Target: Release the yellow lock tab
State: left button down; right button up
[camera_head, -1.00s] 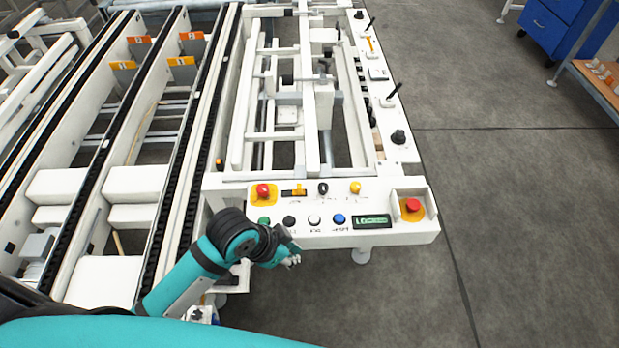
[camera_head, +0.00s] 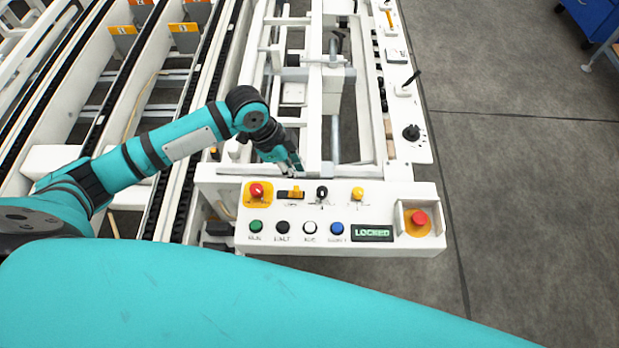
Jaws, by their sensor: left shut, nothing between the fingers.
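The yellow lock tab (camera_head: 296,191) sits in a short dark slot on the upper row of the white control panel (camera_head: 225,187). It lies between a red button on a yellow plate (camera_head: 257,190) and a black knob (camera_head: 322,192). My left gripper (camera_head: 294,172) is shut and empty, pointing down just behind the tab, at the panel's far edge. I cannot tell whether its fingertips touch the panel. A small display (camera_head: 372,233) on the panel reads LOCKED in green. My right gripper is out of view.
Green (camera_head: 256,227), black, white and blue buttons line the panel's front row. A yellow knob (camera_head: 357,194) is right of the black one. A red button (camera_head: 419,218) sits in a guarded corner. The machine's frame lies behind; open floor (camera_head: 530,200) is at right.

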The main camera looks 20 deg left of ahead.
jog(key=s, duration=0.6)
pick_arm(q)
jog(key=p, duration=0.1)
send_over(295, 189)
jog(key=d, duration=0.2)
notch_tip(295, 189, down, 6)
jog(key=shift+w+r, duration=0.15)
jog(key=shift+r, duration=0.1)
jog(key=x, duration=0.3)
jog(key=shift+f, duration=0.25)
jog(key=shift+d+f, duration=0.1)
jog(key=shift+f, duration=0.25)
jog(key=shift+a+p, duration=0.4)
jog(key=shift+a, duration=0.1)
jog(key=shift+s+a+p, duration=0.15)
jog(key=shift+s+a, duration=0.05)
jog(key=shift+a, duration=0.35)
jog(key=shift+s+a+p, duration=0.15)
jog(key=shift+s+a, duration=0.05)
jog(key=shift+a, duration=0.45)
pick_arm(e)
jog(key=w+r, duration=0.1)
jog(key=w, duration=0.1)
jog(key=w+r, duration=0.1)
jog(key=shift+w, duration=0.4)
pick_arm(q)
jog(key=shift+r, duration=0.1)
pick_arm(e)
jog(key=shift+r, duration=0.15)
